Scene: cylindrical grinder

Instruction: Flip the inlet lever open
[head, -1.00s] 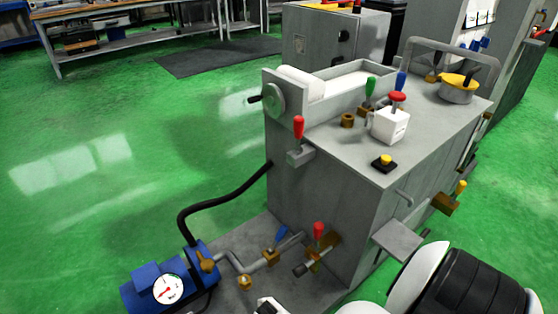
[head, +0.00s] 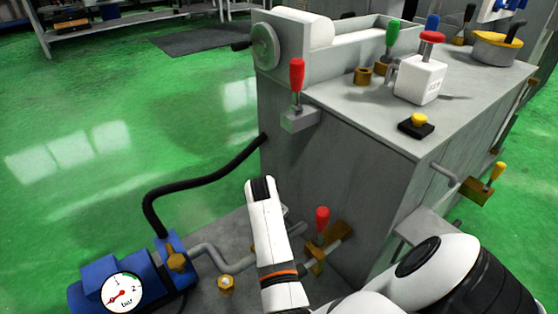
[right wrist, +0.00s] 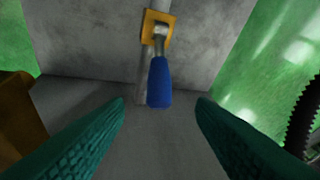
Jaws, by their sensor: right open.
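A blue-handled lever (right wrist: 159,82) shows in the right wrist view. It rises from a yellow-brass valve body (right wrist: 157,24) on a grey pipe and points down the picture, partly over the pipe. My right gripper (right wrist: 160,101) is open, with one teal finger on each side of the blue handle and a gap on both sides. In the head view my right arm hides the blue lever, and the fingers cannot be made out. My left gripper is not in view.
A red-handled lever (head: 322,218) on a brass valve stands right of my arm, close to the grey machine housing (head: 345,165). A blue pump (head: 140,280) with a gauge (head: 122,293) is at lower left. A black hose (head: 195,183) runs to the housing. Green floor is free at left.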

